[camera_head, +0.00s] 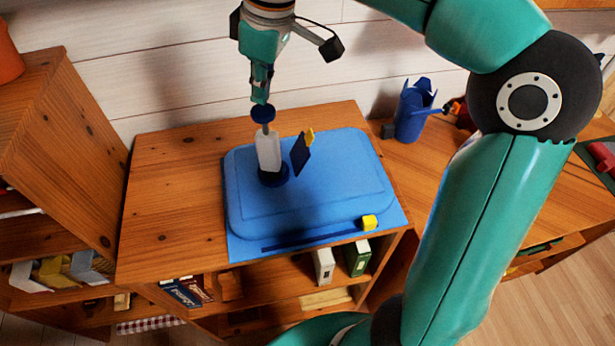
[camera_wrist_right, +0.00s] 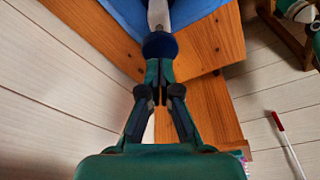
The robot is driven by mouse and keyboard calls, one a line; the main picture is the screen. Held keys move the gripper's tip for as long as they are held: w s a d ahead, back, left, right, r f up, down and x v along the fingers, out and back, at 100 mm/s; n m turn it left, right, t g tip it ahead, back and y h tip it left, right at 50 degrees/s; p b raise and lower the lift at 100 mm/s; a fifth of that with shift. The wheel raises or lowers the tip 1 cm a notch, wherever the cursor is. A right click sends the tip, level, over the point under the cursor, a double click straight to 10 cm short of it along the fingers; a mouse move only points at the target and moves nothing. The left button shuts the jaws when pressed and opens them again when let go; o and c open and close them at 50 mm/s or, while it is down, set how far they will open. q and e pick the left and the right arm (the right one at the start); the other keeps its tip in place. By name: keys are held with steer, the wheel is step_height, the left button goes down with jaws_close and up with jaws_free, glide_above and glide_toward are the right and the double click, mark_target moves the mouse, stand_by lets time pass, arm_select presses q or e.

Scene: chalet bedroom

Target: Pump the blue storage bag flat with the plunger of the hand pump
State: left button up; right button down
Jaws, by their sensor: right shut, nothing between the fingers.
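The blue storage bag (camera_head: 335,185) lies on the wooden shelf top and still looks thick, with raised rounded edges. A hand pump with a white barrel (camera_head: 268,152) and dark blue base (camera_head: 273,175) stands upright on it. Its dark blue plunger knob (camera_head: 263,113) sits on a short length of grey rod. My right gripper (camera_head: 261,98) is shut and points down, its fingertips at the top of the knob. In the right wrist view the knob (camera_wrist_right: 159,46) is just beyond the closed fingertips (camera_wrist_right: 159,97); I cannot tell if they touch. My left gripper is out of view.
A dark tag with a yellow end (camera_head: 301,152) stands beside the pump. A yellow slider (camera_head: 369,222) sits at the bag's front edge. A blue container (camera_head: 413,112) stands on the right-hand surface. A taller wooden shelf (camera_head: 75,150) rises at left. Bare wood (camera_head: 170,200) lies left of the bag.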

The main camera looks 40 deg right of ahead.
mark_target(265, 109)
steer(key=shift+f, duration=0.1)
steer(key=shift+f+b, duration=2.4)
steer(key=shift+f, duration=0.6)
step_height(265, 109, up, 5)
steer(key=p, duration=0.5)
steer(key=shift+r, duration=0.1)
steer(key=shift+f+b, duration=1.95)
steer(key=shift+f, duration=0.55)
steer(key=shift+r, duration=0.15)
step_height(265, 109, up, 5)
steer(key=p, duration=0.5)
steer(key=shift+f, duration=0.2)
